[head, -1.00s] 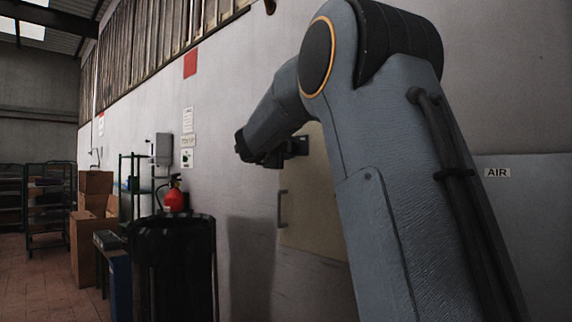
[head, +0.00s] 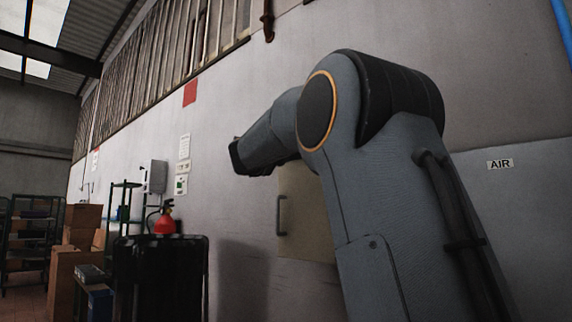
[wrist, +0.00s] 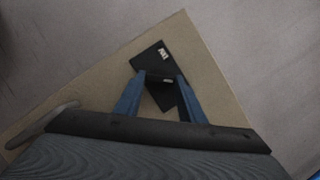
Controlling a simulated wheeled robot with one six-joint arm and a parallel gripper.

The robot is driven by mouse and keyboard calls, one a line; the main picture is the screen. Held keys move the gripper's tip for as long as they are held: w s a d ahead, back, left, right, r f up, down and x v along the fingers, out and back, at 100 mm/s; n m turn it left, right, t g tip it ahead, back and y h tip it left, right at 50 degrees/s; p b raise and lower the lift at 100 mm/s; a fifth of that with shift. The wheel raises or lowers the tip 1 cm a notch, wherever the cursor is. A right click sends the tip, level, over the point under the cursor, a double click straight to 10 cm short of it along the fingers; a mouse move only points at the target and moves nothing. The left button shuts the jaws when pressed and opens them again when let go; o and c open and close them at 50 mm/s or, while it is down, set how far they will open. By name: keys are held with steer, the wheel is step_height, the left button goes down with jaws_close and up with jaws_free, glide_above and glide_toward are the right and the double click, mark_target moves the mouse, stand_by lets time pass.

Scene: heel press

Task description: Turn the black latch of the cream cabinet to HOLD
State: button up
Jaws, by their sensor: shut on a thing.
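The cream cabinet (head: 305,222) is on the wall, partly behind my arm in the head view. Its cream face (wrist: 205,70) fills the middle of the wrist view. A dark plate (wrist: 149,58) with a small white marking lies on it, tilted in the picture. My gripper (wrist: 161,80) has its two blue fingers either side of the black latch (wrist: 158,77) and is shut on it. The marking is too small to read, so I cannot tell the latch's setting. The latch and fingertips are hidden behind my arm in the head view.
A grey door handle (head: 281,215) is on the cabinet, also at the left of the wrist view (wrist: 42,125). A dark bin (head: 160,275) and a red fire extinguisher (head: 164,222) stand to the left. Boxes (head: 75,260) are farther left. An AIR sign (head: 500,164) is on the right wall.

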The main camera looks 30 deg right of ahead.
steer(key=shift+m+h+b, duration=0.3)
steer(key=shift+m+b, duration=0.4)
steer(key=shift+b, duration=0.05)
steer(key=o, duration=1)
steer(key=shift+o, duration=0.2)
steer(key=v, duration=0.7)
steer(key=shift+s+a, duration=0.2)
steer(key=shift+a, duration=0.15)
steer(key=shift+f, duration=0.1)
